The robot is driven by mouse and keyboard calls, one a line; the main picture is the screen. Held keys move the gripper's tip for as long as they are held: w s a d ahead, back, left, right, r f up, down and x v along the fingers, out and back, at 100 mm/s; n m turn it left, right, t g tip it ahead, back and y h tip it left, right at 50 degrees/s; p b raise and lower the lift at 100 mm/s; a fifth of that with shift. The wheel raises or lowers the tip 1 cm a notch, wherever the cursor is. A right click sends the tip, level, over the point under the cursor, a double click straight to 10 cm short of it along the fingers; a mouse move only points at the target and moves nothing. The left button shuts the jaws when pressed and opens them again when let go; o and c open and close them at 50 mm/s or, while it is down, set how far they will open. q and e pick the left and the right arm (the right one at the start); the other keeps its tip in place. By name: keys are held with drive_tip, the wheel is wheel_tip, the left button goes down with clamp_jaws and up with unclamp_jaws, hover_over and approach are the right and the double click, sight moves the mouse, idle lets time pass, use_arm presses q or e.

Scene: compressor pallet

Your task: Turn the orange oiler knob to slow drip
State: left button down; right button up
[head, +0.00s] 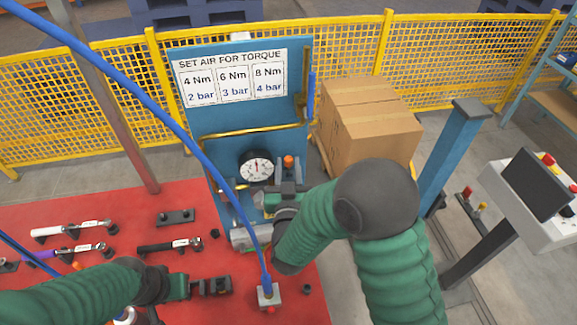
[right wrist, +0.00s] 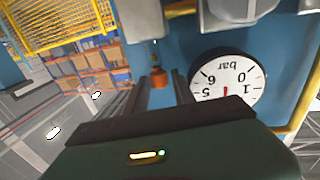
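The small orange oiler knob (head: 288,160) stands on the blue panel, just right of the pressure gauge (head: 256,166). My right gripper (head: 285,188) is close below the knob in the head view, with its fingers partly hidden. In the right wrist view, the orange knob (right wrist: 158,77) shows between the two dark fingers of my right gripper (right wrist: 161,82). The fingers are apart, and I see a gap beside the knob; I cannot tell if they reach around it. My left gripper (head: 215,286) hovers low over the red table, apparently empty; its jaw opening is unclear.
The red table (head: 100,209) carries torque wrenches on the left. A blue hose (head: 165,90) arches across to a small fitting (head: 268,295). A cardboard box (head: 365,120) stands right of the panel. A yellow fence runs behind. The gauge (right wrist: 226,78) sits beside my right fingers.

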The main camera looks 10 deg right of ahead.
drive_tip(key=shift+o, duration=1.2)
drive_tip(key=shift+s, duration=0.1)
drive_tip(key=shift+d, duration=0.1)
